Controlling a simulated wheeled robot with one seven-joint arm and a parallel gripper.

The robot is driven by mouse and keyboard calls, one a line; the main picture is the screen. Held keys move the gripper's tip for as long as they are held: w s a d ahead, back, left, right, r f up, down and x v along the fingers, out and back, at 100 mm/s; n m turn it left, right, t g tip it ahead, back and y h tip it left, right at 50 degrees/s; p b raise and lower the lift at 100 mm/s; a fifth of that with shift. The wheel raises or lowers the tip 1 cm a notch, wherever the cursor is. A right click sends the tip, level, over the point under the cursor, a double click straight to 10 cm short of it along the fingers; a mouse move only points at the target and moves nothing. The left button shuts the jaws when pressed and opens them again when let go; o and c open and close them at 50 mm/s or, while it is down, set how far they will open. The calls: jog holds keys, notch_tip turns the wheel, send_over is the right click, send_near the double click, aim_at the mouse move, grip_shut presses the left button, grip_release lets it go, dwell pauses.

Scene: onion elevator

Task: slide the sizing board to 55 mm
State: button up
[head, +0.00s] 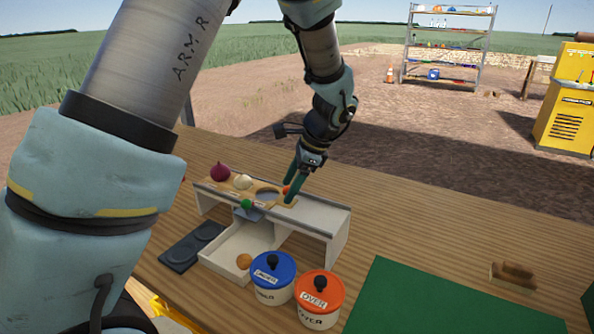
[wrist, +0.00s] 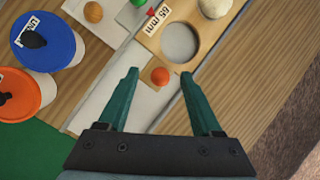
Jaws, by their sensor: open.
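The wooden sizing board (head: 271,189) lies on top of the white stand (head: 322,216). In the wrist view the board (wrist: 205,38) has a round hole, a label that looks like 65 mm (wrist: 157,19) and a small red pointer (wrist: 151,12). An orange-red knob (wrist: 160,77) sits at the board's near end; it also shows in the head view (head: 286,190). My gripper (head: 291,191) is open over that end. In the wrist view its green fingertips (wrist: 160,74) lie on either side of the knob, with nothing held. I cannot tell whether they touch it.
A red onion (head: 220,172) and a pale onion (head: 243,182) sit at the stand's left end. A blue-lidded pot (head: 272,275) and an orange-lidded pot (head: 318,296) stand in front. A green mat (head: 440,305) lies right.

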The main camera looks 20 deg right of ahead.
jog(key=shift+w+a+f, duration=0.1)
jog(key=shift+a+f, duration=0.05)
jog(key=shift+f, duration=0.15)
jog(key=shift+c, duration=0.3)
grip_shut()
dwell(0.4)
jog(key=shift+s+d+p, duration=0.3)
jog(key=shift+s+d, duration=1)
jog(key=shift+s, duration=0.3)
jog(key=shift+s+d+p, duration=0.25)
jog(key=shift+s+d, duration=1.05)
jog(key=shift+s, duration=0.3)
jog(key=shift+o, duration=0.4)
grip_release()
